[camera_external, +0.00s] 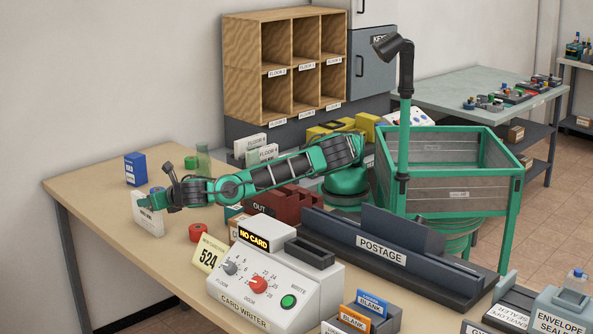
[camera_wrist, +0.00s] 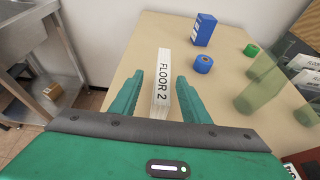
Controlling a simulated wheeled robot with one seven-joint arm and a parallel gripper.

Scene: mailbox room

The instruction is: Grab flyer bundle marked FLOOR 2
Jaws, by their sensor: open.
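The flyer bundle marked FLOOR 2 (camera_wrist: 162,85) is a white upright block with black lettering, standing on the table in the wrist view. It also shows in the external view (camera_external: 149,219) at the left end of the table, under the end of my arm. My gripper (camera_wrist: 160,90) is open, with one green finger on each side of the bundle. A small gap shows between the bundle and each finger. In the external view my gripper (camera_external: 148,199) is at the top of the bundle.
A blue box (camera_wrist: 204,30) and a blue roll (camera_wrist: 203,64) stand beyond the bundle. A red roll (camera_external: 198,232) is near the bundle. Other bundles (camera_external: 262,153) stand farther back.

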